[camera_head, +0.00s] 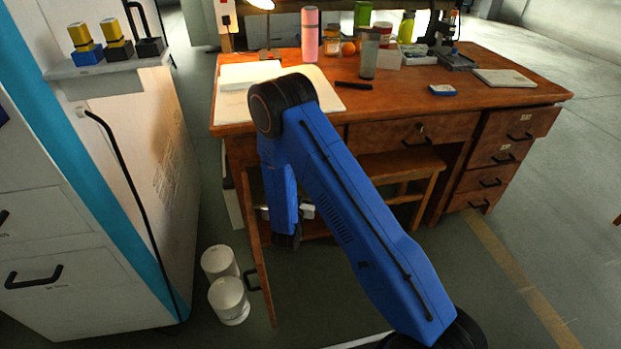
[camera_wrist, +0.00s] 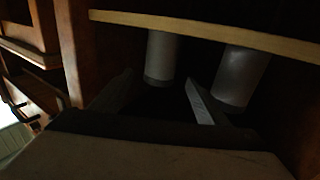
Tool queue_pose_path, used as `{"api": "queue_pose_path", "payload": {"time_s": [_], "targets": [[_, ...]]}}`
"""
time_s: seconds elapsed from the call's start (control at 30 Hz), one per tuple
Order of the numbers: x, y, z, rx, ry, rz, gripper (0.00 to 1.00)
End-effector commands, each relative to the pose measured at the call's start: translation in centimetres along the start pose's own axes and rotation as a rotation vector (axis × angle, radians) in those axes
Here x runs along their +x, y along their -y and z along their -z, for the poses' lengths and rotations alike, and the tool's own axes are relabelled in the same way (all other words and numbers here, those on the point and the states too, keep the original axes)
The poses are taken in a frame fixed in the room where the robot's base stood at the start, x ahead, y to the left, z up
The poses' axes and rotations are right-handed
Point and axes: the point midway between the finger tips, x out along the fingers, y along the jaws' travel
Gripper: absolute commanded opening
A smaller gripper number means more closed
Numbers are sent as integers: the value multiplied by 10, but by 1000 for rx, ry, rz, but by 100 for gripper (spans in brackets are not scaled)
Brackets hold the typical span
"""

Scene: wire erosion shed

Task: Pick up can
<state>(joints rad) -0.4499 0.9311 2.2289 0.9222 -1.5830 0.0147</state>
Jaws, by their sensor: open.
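In the wrist view, two pale cylinders, can-like, show in a dark wooden compartment: a left one (camera_wrist: 161,56) and a right one (camera_wrist: 241,76). Their upper parts are cut by a light wooden strip. My gripper (camera_wrist: 159,80) is open, its two fingers spread below them in the picture. The left cylinder's lower end appears between the fingertips; I cannot tell whether anything touches. Nothing is clearly held. Which one is the task's can is not clear. In the head view, my blue arm reaches down at the desk's left side and hides most of the gripper and the compartment.
The wooden desk (camera_head: 420,98) carries a pink cylinder (camera_head: 310,36), a grey-green tumbler (camera_head: 369,60) and papers. An open cupboard door (camera_head: 262,262) stands beside my arm. Two white canisters (camera_head: 221,264) (camera_head: 229,301) stand on the floor near a white cabinet (camera_head: 75,230).

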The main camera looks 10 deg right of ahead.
Motion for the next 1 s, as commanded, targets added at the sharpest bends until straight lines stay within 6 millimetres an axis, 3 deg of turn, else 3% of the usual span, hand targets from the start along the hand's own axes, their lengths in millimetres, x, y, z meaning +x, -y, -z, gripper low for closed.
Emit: {"api": "queue_pose_path", "payload": {"time_s": [0.1, 0.43, 0.7, 1.0], "targets": [[14, -1, 0, 1, 0, -1, 68], [33, 0, -2, 0, 1, -1, 68], [68, 0, -5, 1, 1, -1, 68], [74, 1, -5, 0, 1, 1, 66]]}}
